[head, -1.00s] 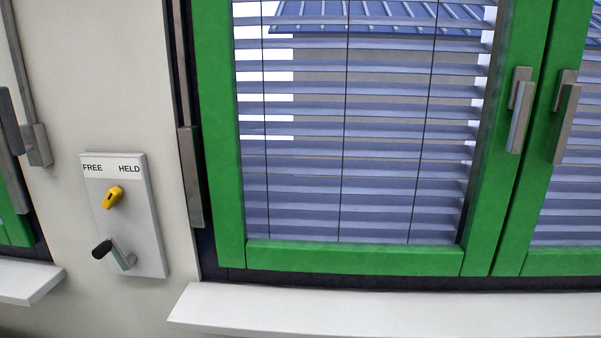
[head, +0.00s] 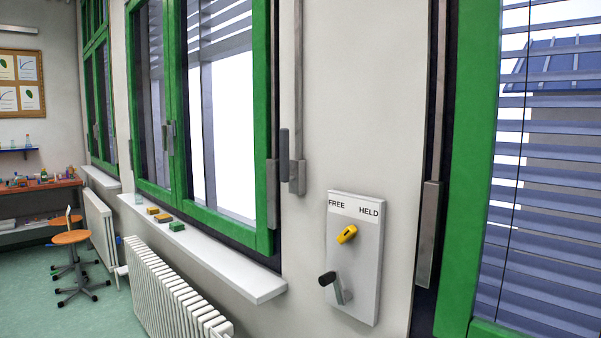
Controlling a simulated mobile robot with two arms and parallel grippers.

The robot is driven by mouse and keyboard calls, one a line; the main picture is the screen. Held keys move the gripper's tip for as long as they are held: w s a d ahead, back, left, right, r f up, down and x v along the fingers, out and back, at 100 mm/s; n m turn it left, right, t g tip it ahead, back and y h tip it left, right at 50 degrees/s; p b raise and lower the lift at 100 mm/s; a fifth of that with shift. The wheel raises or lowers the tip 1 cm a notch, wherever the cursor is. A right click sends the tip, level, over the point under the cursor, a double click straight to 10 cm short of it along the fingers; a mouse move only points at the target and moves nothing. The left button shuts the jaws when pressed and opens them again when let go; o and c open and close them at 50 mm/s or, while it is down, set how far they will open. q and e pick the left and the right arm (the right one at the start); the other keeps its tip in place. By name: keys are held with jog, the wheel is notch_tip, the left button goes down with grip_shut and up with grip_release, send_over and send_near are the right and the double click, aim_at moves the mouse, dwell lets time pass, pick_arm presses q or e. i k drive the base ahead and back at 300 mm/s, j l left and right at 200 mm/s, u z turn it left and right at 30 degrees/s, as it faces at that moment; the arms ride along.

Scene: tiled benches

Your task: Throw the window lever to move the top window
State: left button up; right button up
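A grey lever with a dark upright handle (head: 284,153) sits on the wall between two green-framed windows. Its bracket (head: 298,179) joins a thin rod (head: 298,80) that runs up out of the picture. A second grey bar (head: 428,235) stands upright beside the right window's frame. The top windows and the upper ends of the rods are out of view or too cut off to tell. Neither of my grippers is in view.
A white panel (head: 368,290) marked FREE and HELD carries a yellow knob (head: 347,234), turned toward HELD, and a black-knobbed crank (head: 328,279). A white sill (head: 240,285) and radiator (head: 165,290) lie to the left. A stool (head: 71,237) stands farther back; green floor is open.

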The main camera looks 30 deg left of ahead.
aim_at(284, 177)
jog(key=u, duration=1.2)
